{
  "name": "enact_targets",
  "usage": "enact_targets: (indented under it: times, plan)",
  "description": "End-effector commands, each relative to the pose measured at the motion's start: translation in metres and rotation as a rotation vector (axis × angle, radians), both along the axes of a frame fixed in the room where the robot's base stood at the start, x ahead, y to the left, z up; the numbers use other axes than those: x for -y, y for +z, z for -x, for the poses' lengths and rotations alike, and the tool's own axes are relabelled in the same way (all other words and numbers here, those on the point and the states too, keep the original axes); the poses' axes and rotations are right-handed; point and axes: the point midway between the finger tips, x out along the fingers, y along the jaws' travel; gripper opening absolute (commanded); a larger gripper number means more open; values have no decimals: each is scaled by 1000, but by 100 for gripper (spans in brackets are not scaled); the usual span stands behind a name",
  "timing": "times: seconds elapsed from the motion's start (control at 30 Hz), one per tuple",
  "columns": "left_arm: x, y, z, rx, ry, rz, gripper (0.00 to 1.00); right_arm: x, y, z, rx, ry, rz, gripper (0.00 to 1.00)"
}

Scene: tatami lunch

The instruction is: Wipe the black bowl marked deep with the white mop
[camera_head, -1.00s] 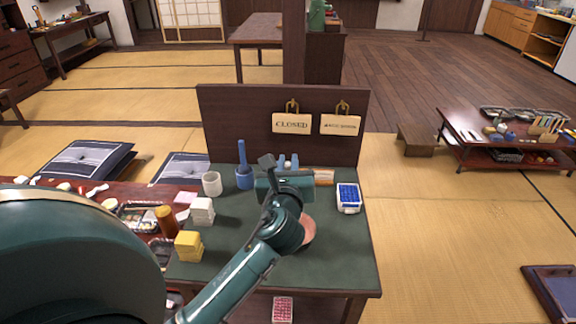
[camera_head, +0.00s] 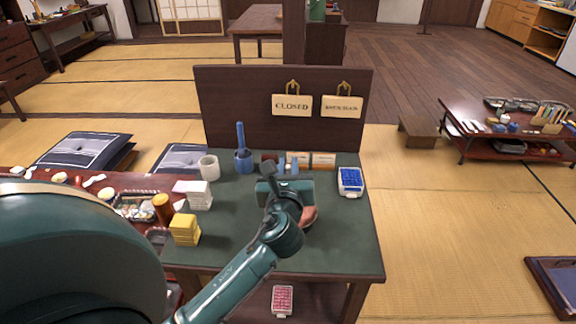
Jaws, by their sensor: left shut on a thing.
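My left gripper (camera_head: 285,190) is over the green-topped table (camera_head: 335,245), pointing away from me. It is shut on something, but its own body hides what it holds. A pinkish-brown round thing (camera_head: 309,216) shows partly from behind the arm, on the table. I cannot make out a black bowl marked deep or a white mop; the arm covers the middle of the table. My right gripper is out of view.
A blue holder (camera_head: 244,163) with an upright handle, a white cup (camera_head: 209,168), white blocks (camera_head: 199,197) and yellow blocks (camera_head: 184,229) stand left. A blue-and-white container (camera_head: 350,182) stands right. A brown upright board (camera_head: 230,105) closes the back. The table's front right is clear.

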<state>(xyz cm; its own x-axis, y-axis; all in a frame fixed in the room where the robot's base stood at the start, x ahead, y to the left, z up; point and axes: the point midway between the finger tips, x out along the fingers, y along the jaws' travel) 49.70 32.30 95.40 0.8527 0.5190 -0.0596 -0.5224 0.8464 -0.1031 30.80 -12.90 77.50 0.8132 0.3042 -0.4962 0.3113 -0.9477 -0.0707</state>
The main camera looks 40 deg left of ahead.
Motion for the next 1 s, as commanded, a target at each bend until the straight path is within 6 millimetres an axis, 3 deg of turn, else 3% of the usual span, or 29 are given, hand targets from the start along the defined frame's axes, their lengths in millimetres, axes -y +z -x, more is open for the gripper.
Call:
enact_targets:
  times: [1.0]
  plan:
    - [0, -6, 0, 0, 0, 0, 0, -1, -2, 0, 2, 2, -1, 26]
